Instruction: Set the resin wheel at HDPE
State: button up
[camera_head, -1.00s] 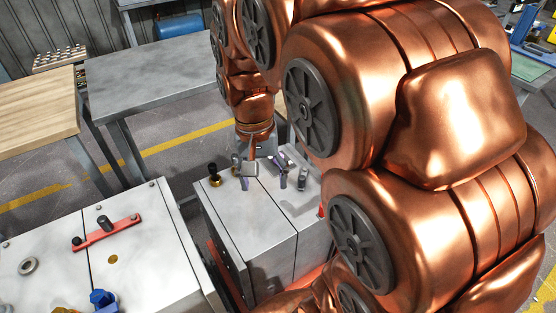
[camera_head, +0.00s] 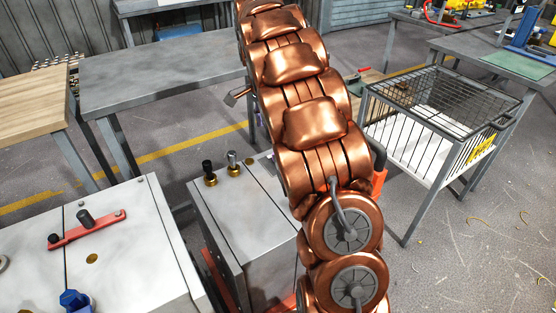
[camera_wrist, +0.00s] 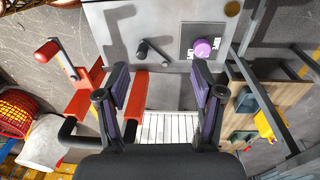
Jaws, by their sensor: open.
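In the wrist view a purple round knob (camera_wrist: 204,47), probably the resin wheel, sits on a dark square plate on a pale grey panel (camera_wrist: 165,20). The markings around it are too small to read, so I cannot tell its setting. My gripper (camera_wrist: 161,80) is open and empty, its two purple-padded fingers spread in front of the panel. The knob is beyond the right finger, apart from it. In the head view my arm hides the gripper and the knob.
In the wrist view a black lever (camera_wrist: 150,50) sticks out from the panel, left of the knob. A red crank (camera_wrist: 52,55) is at the left. In the head view a wire cage (camera_head: 440,110) stands right of my arm, and a grey table (camera_head: 160,72) stands behind.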

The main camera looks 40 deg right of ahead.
jog(key=w+d+f+m+b, duration=0.1)
jog(key=w+d+f+m, duration=0.1)
jog(key=d+f, duration=0.1)
jog(key=w+d+f+m+b, duration=0.2)
jog(key=w+d+f, duration=0.1)
jog(key=f, duration=0.2)
jog(key=w+d+f+m+b, duration=0.2)
jog(key=w+d+f, duration=0.1)
jog(key=f, duration=0.2)
jog(key=shift+w+d+t+y, duration=0.15)
jog(key=shift+d+t+y, duration=0.15)
jog(key=shift+t, duration=0.1)
jog(key=shift+f+b, duration=0.3)
jog(key=shift+f, duration=0.2)
jog(key=shift+f+b, duration=0.3)
jog(key=shift+f, duration=3.25)
jog(key=c, duration=1.1)
